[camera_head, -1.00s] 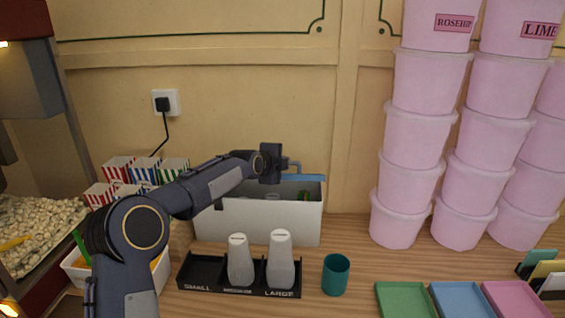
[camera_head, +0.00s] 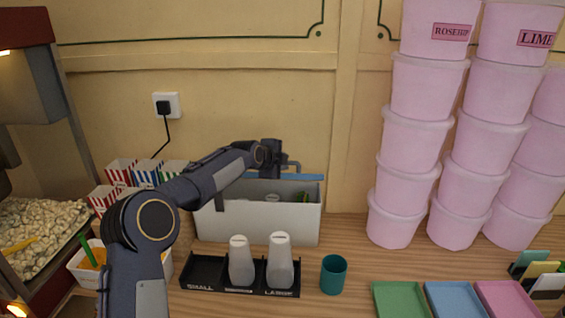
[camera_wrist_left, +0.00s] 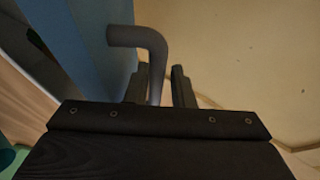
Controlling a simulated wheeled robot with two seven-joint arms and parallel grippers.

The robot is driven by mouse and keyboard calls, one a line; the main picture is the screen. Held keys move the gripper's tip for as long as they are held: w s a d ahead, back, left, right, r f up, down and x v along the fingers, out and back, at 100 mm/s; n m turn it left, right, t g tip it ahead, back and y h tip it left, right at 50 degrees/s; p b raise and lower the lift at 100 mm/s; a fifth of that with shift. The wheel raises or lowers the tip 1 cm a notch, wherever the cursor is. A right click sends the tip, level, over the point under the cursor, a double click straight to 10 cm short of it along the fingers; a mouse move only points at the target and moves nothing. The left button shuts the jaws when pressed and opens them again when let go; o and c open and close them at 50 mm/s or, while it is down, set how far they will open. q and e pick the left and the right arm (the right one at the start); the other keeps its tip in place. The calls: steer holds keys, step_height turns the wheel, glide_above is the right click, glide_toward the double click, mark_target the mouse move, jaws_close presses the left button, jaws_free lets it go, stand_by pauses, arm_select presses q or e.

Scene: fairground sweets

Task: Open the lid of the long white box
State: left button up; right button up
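The long white box (camera_head: 257,222) stands on the counter against the wall. Its blue lid (camera_head: 308,177) is raised; it shows as a thin strip above the box's back, and the inside of the box is visible. A grey bent handle (camera_head: 292,165) sticks out from the lid. My left gripper (camera_head: 280,160) is at this handle, above the box. In the left wrist view, the handle (camera_wrist_left: 145,40) passes between the fingers (camera_wrist_left: 162,88), close to the left one, with a gap to the right one. The blue lid (camera_wrist_left: 92,45) is at left there. My right gripper is not in view.
A black holder (camera_head: 205,270) with two white shakers stands before the box. A teal cup (camera_head: 334,274) is beside it. Stacks of pink tubs (camera_head: 405,185) rise at right. Striped cups (camera_head: 146,172) and a popcorn machine (camera_head: 30,85) are at left. Coloured trays (camera_head: 400,299) lie front right.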

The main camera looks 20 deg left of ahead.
arm_select(q)
steer(key=shift+s, duration=0.1)
steer(key=b+v, duration=0.3)
steer(key=v, duration=0.3)
steer(key=shift+s+a+r, duration=0.1)
steer(key=shift+s+r, duration=0.05)
steer(key=shift+s, duration=0.1)
steer(key=shift+s+r, duration=0.25)
steer(key=shift+s, duration=0.15)
